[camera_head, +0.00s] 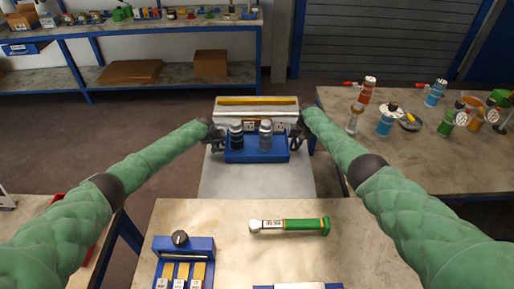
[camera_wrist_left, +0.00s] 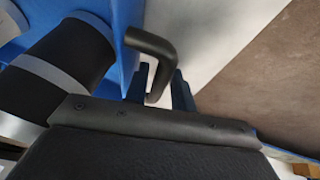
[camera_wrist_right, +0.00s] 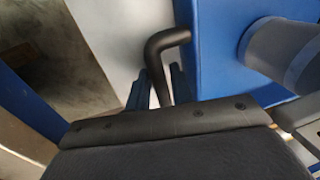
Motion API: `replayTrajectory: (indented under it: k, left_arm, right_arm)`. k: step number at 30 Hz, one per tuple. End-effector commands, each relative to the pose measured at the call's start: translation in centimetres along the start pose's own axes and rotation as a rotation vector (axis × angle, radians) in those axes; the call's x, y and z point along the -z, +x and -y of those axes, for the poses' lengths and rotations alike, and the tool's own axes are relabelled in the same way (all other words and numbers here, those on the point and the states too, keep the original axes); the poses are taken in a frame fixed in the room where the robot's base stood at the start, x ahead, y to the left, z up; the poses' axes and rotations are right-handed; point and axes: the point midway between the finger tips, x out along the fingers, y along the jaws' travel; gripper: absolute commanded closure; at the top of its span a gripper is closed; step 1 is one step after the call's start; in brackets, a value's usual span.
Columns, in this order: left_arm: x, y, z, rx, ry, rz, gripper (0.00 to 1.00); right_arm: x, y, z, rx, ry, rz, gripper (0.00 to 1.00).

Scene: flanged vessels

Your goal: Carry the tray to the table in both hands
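The blue tray (camera_head: 257,156) is ahead of me in the middle of the head view, carrying a dark vessel (camera_head: 236,136) and a grey vessel (camera_head: 265,136). It looks level. My left gripper (camera_head: 215,138) is at its left end, and the left wrist view shows the fingers closed around a black bent handle (camera_wrist_left: 160,62). My right gripper (camera_head: 298,136) is at the right end, and the right wrist view shows its fingers closed around the other black handle (camera_wrist_right: 160,48). Whether the tray rests on the light grey surface (camera_head: 257,182) or hangs above it, I cannot tell.
A right table (camera_head: 440,170) carries several coloured flanged vessels. A long bench (camera_head: 165,27) with small parts stands at back left. A box with a yellow bar (camera_head: 257,101) lies behind the tray.

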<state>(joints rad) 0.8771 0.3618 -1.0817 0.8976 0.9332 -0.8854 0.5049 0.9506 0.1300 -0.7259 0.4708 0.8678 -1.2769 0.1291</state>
Motion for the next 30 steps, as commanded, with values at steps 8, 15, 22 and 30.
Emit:
replayTrajectory:
  k: [8,15,22,30]
  left_arm:
    - [0.0,0.0,0.0,0.0,0.0,0.0,1.0]
    - [0.2,-0.2,0.0,-0.001,0.0,-0.002,1.0]
    - [0.3,-0.5,-0.1,0.0,-0.001,-0.002,1.0]
    - [0.9,-1.8,-0.3,0.0,-0.001,-0.003,1.0]
  right_arm:
    - [0.0,0.0,0.0,0.0,0.0,0.0,1.0]
    - [0.1,-0.2,0.1,0.0,-0.001,-0.001,1.0]
    - [0.1,-0.6,0.1,0.0,0.0,-0.001,1.0]
    - [0.1,-2.0,0.3,0.0,0.0,-0.001,1.0]
